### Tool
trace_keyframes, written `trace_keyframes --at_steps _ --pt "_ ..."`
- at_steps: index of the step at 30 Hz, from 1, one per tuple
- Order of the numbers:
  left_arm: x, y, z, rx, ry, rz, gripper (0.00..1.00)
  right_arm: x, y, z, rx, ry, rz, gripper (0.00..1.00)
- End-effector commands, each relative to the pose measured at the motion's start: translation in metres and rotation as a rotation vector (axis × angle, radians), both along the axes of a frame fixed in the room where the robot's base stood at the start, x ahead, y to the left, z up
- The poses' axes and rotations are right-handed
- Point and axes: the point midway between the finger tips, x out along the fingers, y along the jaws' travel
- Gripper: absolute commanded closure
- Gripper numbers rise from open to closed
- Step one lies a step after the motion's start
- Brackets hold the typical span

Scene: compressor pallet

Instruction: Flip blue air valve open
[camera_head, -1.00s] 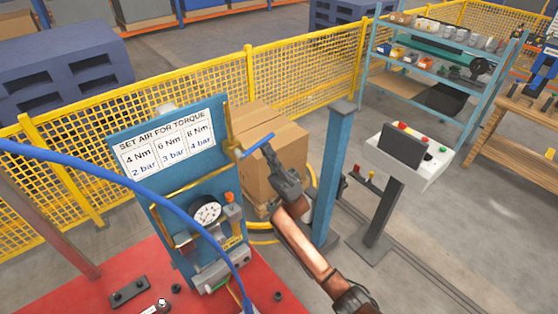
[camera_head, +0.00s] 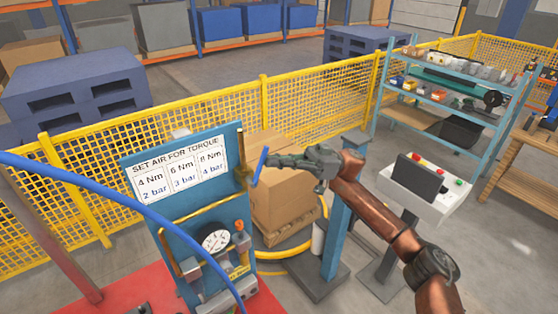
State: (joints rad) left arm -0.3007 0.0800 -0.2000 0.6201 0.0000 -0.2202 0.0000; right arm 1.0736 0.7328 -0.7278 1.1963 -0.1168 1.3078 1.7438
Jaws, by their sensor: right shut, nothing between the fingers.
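The blue valve handle (camera_head: 260,167) is at the right edge of the blue panel (camera_head: 170,208), near the top of a brass pipe. It stands steeply, close to upright. My right gripper (camera_head: 270,161) reaches in from the right with its fingers shut and nothing between them. The fingertips are at the handle's right side; I cannot tell whether they touch it. The valve body behind the handle is hard to make out. My left gripper is not in view.
A round gauge (camera_head: 215,240) sits low on the panel. A blue hose (camera_head: 110,190) crosses in front. Cardboard boxes (camera_head: 285,205) stand behind the handle, and a blue post (camera_head: 342,225) and control console (camera_head: 428,182) stand to the right. Yellow mesh fencing (camera_head: 205,115) runs behind.

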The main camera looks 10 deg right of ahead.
Motion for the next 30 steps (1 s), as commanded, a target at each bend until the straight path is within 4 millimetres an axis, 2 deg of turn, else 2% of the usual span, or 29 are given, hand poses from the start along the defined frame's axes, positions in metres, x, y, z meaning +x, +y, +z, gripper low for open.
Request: trace_keyframes --at_steps 1,3,12,19,30 --pt "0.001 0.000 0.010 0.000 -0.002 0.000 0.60 -0.001 0.002 0.010 -0.039 -0.024 -0.002 1.00" --pt "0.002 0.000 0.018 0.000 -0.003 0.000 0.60 -0.003 0.005 0.013 -0.089 -0.053 0.000 1.00" --pt "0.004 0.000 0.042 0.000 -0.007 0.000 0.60 -0.008 0.016 0.017 -0.225 -0.124 0.004 1.00" --pt "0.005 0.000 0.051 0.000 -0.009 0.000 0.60 -0.009 0.020 0.019 -0.222 -0.124 0.001 1.00" --pt "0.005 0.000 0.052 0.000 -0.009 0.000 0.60 -0.010 0.022 0.018 -0.220 -0.123 0.001 1.00"
